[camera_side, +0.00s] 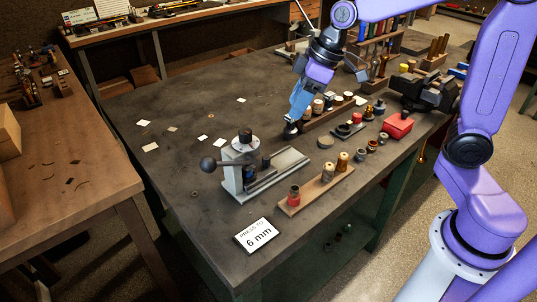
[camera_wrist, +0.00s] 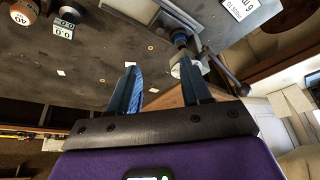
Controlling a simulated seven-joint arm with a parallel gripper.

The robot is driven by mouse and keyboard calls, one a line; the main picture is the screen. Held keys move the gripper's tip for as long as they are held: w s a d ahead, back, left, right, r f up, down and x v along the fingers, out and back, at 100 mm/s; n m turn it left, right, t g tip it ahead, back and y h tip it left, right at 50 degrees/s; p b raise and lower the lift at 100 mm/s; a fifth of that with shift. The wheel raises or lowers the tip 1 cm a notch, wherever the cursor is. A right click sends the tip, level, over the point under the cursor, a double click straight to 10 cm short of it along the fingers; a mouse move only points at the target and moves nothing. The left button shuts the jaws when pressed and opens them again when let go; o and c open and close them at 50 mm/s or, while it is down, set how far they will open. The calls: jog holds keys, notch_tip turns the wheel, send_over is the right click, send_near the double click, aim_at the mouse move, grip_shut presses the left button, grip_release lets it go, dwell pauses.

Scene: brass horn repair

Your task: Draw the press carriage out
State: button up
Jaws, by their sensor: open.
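The press (camera_side: 240,168) stands upright on the dark bench in the side view, with a dark knob on top and a ball-ended lever at its left. Its pale bed (camera_side: 284,166) runs out to the right. A dark part that looks like the carriage (camera_side: 265,162) sits on the bed close to the press frame; its exact edges are hard to make out. My gripper (camera_side: 296,112) hangs behind and right of the press, apart from it. In the wrist view my gripper (camera_wrist: 160,82) has its fingers spread with nothing between them, and the press (camera_wrist: 183,62) shows beyond the right finger.
A sign (camera_side: 256,235) reading "PRESS TO 6 mm" lies in front. A wooden rack (camera_side: 316,190) with corked pieces stands right of the bed. Another rack (camera_side: 330,117) is near my gripper. A red box (camera_side: 397,126) is farther right. The bench left of the press is mostly clear.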

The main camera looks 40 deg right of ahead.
aim_at(267, 157)
jog(key=x, duration=1.7)
jog(key=shift+f, duration=0.15)
